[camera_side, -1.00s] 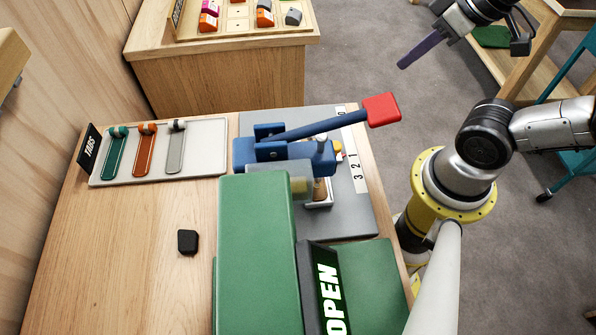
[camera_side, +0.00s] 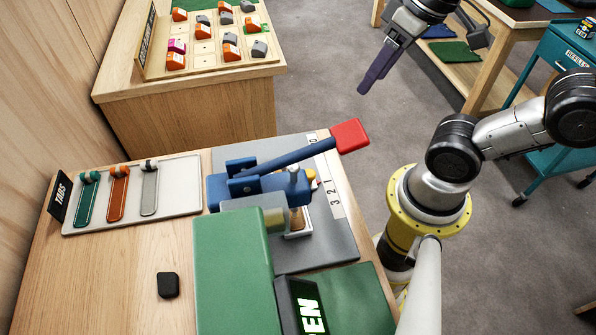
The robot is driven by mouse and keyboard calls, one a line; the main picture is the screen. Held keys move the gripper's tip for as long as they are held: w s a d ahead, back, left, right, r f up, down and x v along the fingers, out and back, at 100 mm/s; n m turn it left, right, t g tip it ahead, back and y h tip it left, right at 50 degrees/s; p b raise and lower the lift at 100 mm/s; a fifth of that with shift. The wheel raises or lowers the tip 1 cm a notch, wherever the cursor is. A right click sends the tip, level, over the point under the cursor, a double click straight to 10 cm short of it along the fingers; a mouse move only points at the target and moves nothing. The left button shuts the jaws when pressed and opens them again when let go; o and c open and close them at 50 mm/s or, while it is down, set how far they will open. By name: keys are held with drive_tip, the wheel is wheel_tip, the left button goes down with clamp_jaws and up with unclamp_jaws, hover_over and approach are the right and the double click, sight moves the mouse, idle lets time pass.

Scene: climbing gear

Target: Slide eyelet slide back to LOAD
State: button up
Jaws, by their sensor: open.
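A blue press (camera_side: 258,185) with a long lever and red handle (camera_side: 349,136) stands on a grey plate (camera_side: 325,240) on the wooden bench. A small metal-rimmed holder with a brown piece (camera_side: 297,220) sits under the press's right side; I cannot tell whether this is the eyelet slide. No LOAD mark is readable. A strip (camera_side: 331,188) numbered with 0, 2 and 3 visible lies to the right of the press. My gripper (camera_side: 366,88), with purple fingers, is open and empty. It hangs in the air above and to the right of the press, apart from it.
A green housing (camera_side: 232,270) and a dark sign (camera_side: 305,310) ending in "EN" stand in front of the press. A tray (camera_side: 182,200) of coloured tabs and a black block (camera_side: 168,285) lie left. A second bench (camera_side: 185,115) behind holds several small blocks.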

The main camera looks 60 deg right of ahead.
drive_tip(key=w+a+r+g, duration=0.2)
drive_tip(key=w+a+g, duration=0.3)
drive_tip(key=w, duration=0.2)
drive_tip(key=n+g, duration=0.1)
drive_tip(key=g, duration=0.2)
approach(309, 173)
drive_tip(key=x, duration=0.8)
drive_tip(key=shift+f, duration=0.15)
clamp_jaws()
idle(0.9)
